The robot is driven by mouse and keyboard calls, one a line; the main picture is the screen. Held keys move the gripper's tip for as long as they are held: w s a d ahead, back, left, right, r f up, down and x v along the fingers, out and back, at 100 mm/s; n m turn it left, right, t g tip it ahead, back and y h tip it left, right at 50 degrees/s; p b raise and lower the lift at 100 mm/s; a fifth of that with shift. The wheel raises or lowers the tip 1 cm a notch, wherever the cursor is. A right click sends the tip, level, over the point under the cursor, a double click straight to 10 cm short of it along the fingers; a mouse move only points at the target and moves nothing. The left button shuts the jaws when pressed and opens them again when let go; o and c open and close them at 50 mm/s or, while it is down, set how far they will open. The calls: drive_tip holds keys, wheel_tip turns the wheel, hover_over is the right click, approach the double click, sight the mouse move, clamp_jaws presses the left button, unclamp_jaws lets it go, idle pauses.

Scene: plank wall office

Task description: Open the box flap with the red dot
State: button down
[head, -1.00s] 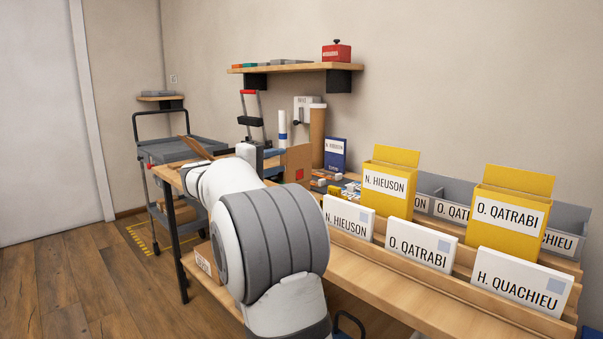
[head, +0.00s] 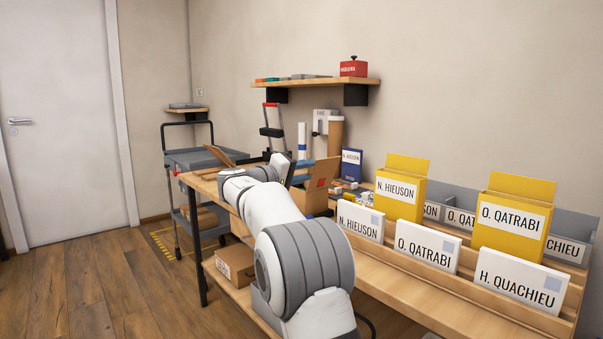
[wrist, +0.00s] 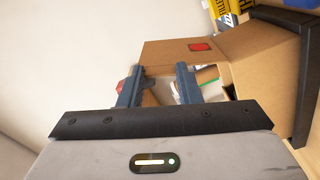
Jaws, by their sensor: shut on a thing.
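The cardboard flap with the red mark (head: 322,174) stands up and leans at the far end of the workbench in the head view. In the wrist view, the red mark (wrist: 200,47) lies on the flap, just beyond my fingertips. The cardboard box (wrist: 268,62) extends to the right of it. My gripper (wrist: 159,75) is shut on the flap at its near edge, its two dark fingers apart; the exact contact is hard to see. In the head view my arm hides part of the box, and my gripper is small beside the flap.
White name cards and yellow boxes (head: 400,190) stand in wooden racks along the bench at right. A wall shelf (head: 318,82) hangs above. A trolley (head: 190,160) stands beyond the bench. Another carton (head: 236,264) sits on the lower shelf. Floor at left is clear.

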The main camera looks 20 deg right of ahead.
drive_tip(key=shift+f, duration=0.15)
drive_tip(key=c, duration=1.3)
unclamp_jaws()
drive_tip(key=shift+a, duration=0.1)
drive_tip(key=shift+a, duration=0.1)
drive_tip(key=p+v, duration=0.2)
drive_tip(key=v, duration=0.5)
drive_tip(key=shift+s+a, duration=0.15)
drive_tip(key=shift+a, duration=0.1)
